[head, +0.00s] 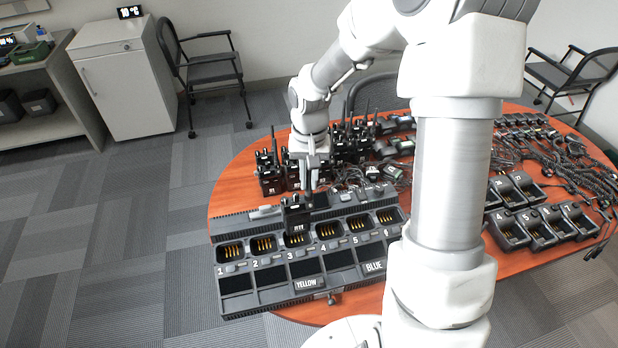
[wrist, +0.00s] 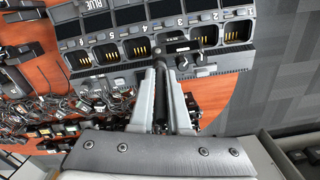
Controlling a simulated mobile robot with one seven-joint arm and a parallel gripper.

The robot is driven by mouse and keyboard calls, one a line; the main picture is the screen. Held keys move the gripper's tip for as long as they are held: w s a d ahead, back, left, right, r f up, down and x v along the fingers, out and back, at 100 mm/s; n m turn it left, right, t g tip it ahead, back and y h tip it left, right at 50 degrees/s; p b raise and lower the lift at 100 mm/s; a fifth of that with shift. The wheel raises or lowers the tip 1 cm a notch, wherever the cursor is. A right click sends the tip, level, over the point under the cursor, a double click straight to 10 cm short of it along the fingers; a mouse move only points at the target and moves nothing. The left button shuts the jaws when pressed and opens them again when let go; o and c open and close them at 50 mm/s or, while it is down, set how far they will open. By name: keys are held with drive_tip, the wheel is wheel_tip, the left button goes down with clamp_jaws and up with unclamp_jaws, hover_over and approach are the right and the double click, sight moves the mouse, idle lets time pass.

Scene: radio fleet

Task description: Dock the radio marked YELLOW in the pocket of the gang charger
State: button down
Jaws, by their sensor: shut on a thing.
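My gripper (head: 309,182) is shut on the upper end of a black radio (head: 297,214), which hangs upright. Its pale label looks like "R11", too small to be sure. The gang charger (head: 228,221) is a long dark unit at the table's near edge, with numbered pockets. The radio's lower end is just above or behind pocket 3 (head: 296,241), whose gold contacts still show; I cannot tell if they touch. A YELLOW tag (head: 307,283) lies on the front row below pocket 3. The wrist view shows the gripper fingers (wrist: 172,75) around the radio top (wrist: 186,56).
A BLUE tag (head: 373,266) is on the charger's front right. Several radios (head: 270,178) stand behind the charger, antennas up. More chargers (head: 530,225) and coiled cables (head: 575,165) fill the table's right. My arm hides the table's middle.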

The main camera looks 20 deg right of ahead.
sight(309, 204)
drive_tip(key=shift+f+b, duration=1.65)
drive_tip(key=shift+f, duration=0.6)
drive_tip(key=shift+f+b, duration=2.05)
drive_tip(key=shift+f, duration=0.2)
drive_tip(key=c, duration=0.8)
unclamp_jaws()
wheel_tip(309, 204, up, 17)
drive_tip(key=shift+f+p, duration=0.1)
drive_tip(key=shift+p, duration=0.3)
drive_tip(key=shift+d+r, duration=0.1)
drive_tip(key=shift+r, duration=0.2)
